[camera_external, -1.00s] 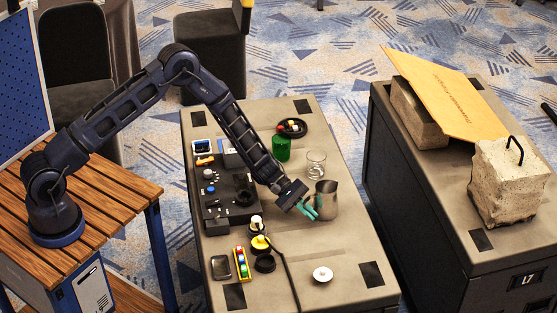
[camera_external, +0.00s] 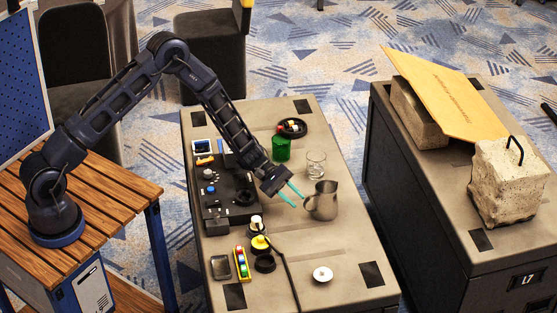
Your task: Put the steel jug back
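The steel jug (camera_external: 323,201) stands upright on the grey table (camera_external: 335,252), right of its middle, with its handle toward the left. My gripper (camera_external: 294,196), with teal fingers, is just left of the jug. The fingers are spread apart with nothing between them. A small gap shows between the fingertips and the jug.
A glass (camera_external: 316,164) and a green cup (camera_external: 281,148) stand behind the jug, near a dark round tray (camera_external: 292,128). A black control panel (camera_external: 226,192) lies left. A yellow pot (camera_external: 260,245), a colourful strip (camera_external: 242,263) and a white disc (camera_external: 322,274) are in front.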

